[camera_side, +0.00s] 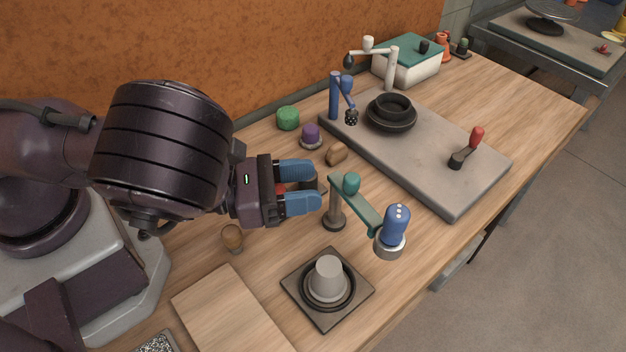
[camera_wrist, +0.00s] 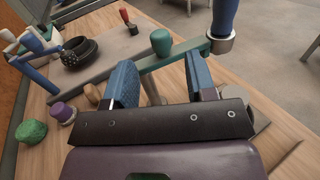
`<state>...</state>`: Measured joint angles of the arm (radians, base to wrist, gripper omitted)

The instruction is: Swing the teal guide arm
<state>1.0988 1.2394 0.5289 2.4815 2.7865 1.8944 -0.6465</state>
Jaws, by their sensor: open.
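The teal guide arm (camera_side: 359,207) sits on a dark post (camera_side: 336,212) with a round foot. A teal knob (camera_side: 351,183) tops it, and a blue handle (camera_side: 397,219) in a pale metal collar stands at its right end. My gripper (camera_side: 316,188) is open, with blue fingers, just left of the post and the arm's left end. In the wrist view my gripper (camera_wrist: 163,80) has the teal guide arm (camera_wrist: 183,57) running across beyond its fingers, and the blue handle (camera_wrist: 225,18) at upper right. Nothing shows held. I cannot tell whether a finger touches the arm.
A square dark pad (camera_side: 318,313) with a grey cup (camera_side: 328,270) lies in front. A grey slab (camera_side: 440,182) behind bears a black ring part (camera_side: 391,113) and a red-knobbed lever (camera_side: 474,140). Blue (camera_side: 335,98) and white (camera_side: 390,70) posts stand beyond. Small knobs lie left of the slab.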

